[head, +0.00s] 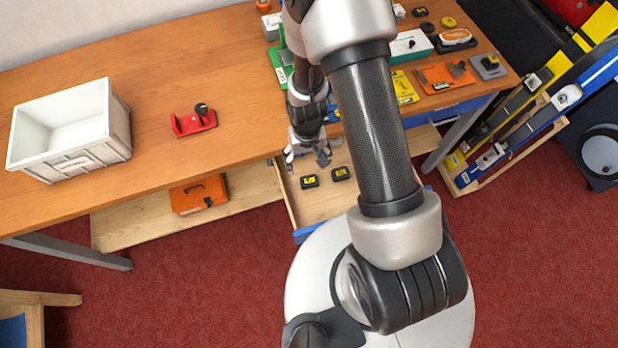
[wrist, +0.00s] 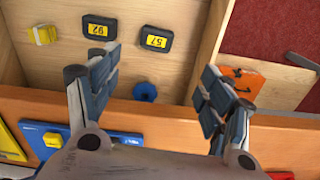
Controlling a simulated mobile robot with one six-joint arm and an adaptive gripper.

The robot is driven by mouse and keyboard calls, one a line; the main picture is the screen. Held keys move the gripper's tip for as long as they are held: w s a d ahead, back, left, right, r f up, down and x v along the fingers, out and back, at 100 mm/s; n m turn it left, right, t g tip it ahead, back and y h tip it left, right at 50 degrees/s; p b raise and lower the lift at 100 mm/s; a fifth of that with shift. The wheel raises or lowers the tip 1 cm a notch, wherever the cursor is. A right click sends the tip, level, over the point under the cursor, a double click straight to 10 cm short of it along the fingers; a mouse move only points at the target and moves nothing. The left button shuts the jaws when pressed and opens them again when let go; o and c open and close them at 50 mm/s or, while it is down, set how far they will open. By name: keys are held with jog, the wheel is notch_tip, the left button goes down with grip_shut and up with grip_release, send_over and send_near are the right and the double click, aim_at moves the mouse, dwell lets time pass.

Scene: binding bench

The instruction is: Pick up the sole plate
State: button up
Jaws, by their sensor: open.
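No part can be told for certain to be the sole plate. Two small black blocks with yellow labels lie in the open drawer; in the wrist view they read 92 (wrist: 99,27) and 57 (wrist: 156,39). In the head view they are the left block (head: 309,181) and the right block (head: 340,173). My gripper (head: 308,153) is at the drawer's back, by the bench edge. In the wrist view my gripper (wrist: 157,82) is open and empty, its fingers wide apart. A blue round piece (wrist: 145,91) shows between the fingers; both black blocks lie beyond the fingertips.
The drawer (head: 322,205) has low wooden walls. The bench top (head: 150,105) holds a white bin (head: 95,150), a red fixture with a black knob (head: 190,123) and an orange plate (head: 445,76). An orange case (head: 199,196) sits on the lower shelf. Skis stand at right.

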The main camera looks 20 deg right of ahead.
jog(key=b, duration=0.2)
send_over(309, 180)
jog(key=f, duration=0.9)
jog(key=shift+a, duration=0.25)
jog(key=f+b, duration=0.5)
jog(key=shift+d+f, duration=0.15)
jog(key=shift+d, duration=0.15)
jog(key=shift+s, duration=0.1)
jog(key=shift+c, duration=0.4)
jog(key=c, duration=1.1)
